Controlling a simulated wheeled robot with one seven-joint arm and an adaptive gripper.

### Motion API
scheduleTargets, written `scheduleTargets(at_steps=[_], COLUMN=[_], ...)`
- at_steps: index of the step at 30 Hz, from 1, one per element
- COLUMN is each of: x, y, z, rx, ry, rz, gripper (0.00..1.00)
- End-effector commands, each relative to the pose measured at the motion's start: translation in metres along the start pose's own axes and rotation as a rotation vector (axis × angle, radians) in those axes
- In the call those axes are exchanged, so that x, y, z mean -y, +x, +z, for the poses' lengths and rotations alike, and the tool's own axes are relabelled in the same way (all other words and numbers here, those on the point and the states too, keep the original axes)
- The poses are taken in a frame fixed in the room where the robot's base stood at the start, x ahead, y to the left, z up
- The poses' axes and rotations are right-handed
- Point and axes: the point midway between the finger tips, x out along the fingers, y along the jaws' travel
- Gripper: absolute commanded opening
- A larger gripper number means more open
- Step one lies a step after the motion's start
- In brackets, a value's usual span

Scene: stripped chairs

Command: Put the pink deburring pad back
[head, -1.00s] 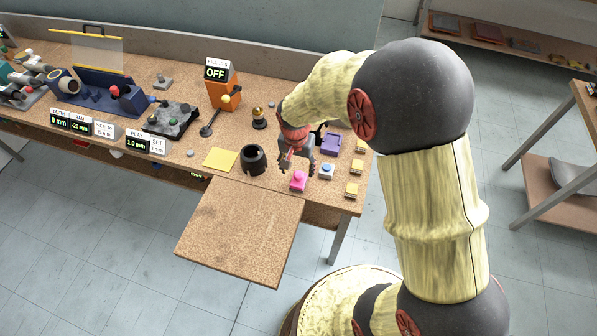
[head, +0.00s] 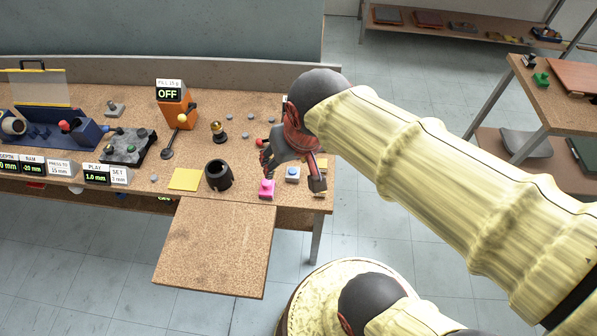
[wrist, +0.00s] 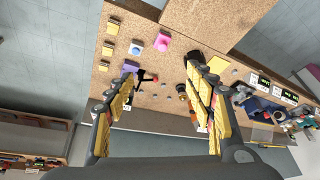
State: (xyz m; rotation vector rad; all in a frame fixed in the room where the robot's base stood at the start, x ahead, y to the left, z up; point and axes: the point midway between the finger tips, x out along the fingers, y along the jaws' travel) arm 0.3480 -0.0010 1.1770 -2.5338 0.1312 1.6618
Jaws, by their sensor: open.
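The pink deburring pad (head: 266,188), a pink block with a round knob on top, sits near the front right of the workbench. It also shows in the wrist view (wrist: 163,41), beside a blue-knobbed pad (wrist: 137,46). My gripper (head: 292,172) is over the bench's right end, its fingers spread on either side of the blue-knobbed pad in the head view. In the wrist view my gripper (wrist: 160,70) is open wide with nothing between the fingers. The pads appear well beyond the fingertips. My gripper hides part of the bench behind it in the head view.
Several yellow blocks (wrist: 108,50) line the bench end near a purple holder (wrist: 131,67). A dark cup (head: 218,175) and a yellow sheet (head: 184,179) stand left of the pink pad. A bare board (head: 215,247) juts out in front. Shelves stand at right.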

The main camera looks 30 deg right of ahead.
Motion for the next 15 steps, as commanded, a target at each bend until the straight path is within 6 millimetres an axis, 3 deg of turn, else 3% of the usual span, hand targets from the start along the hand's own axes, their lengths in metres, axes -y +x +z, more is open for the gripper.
scheduleTargets(at_steps=[3,6,15], x=[-0.004,-0.005,-0.005], y=[-0.025,-0.034,-0.037], z=[0.025,0.037,0.042], rx=[-0.054,-0.074,-0.082], ry=[-0.078,-0.120,-0.139], rz=[-0.013,-0.017,-0.018], gripper=[0.54,0.54,0.54])
